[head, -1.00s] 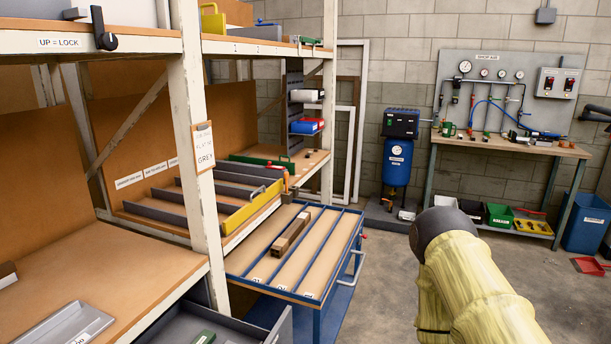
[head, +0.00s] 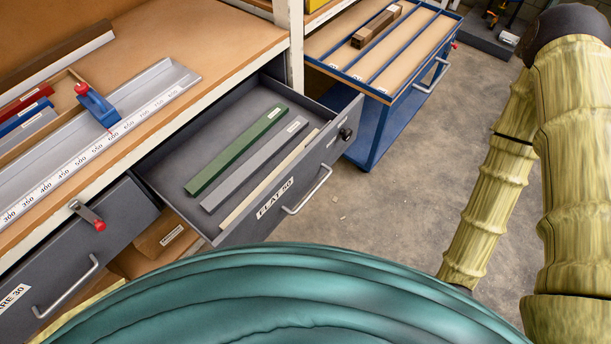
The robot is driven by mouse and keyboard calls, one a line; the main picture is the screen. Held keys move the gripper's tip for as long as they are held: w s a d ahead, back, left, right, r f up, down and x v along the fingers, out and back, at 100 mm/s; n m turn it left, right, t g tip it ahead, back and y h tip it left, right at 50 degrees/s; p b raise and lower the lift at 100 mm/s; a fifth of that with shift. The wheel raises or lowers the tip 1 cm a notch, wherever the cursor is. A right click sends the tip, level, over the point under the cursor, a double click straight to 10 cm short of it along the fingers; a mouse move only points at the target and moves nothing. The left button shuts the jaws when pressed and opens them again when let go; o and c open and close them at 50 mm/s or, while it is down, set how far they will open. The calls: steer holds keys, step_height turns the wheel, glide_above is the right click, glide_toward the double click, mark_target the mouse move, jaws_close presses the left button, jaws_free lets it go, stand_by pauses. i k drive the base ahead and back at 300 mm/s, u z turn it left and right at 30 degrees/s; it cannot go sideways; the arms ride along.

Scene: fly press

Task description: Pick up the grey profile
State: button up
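The grey profile (head: 254,164) is a long flat bar with a small white label near its upper end. It lies in an open dark drawer (head: 165,164) marked FLAT 50, in the head view. A green bar (head: 236,150) lies beside it on the left and a cream bar (head: 268,180) on the right, close to the drawer front. Nothing covers the grey bar. My arm shows at the right edge of the view, but my gripper is out of the picture.
The workbench (head: 222,40) above the drawer carries a measuring rail (head: 150,105) with a blue stop (head: 98,104). Another drawer (head: 70,262) is at lower left. The floor (head: 385,200) right of the drawer is clear.

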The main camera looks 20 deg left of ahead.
mark_target(215, 200)
steer(key=u, duration=0.95)
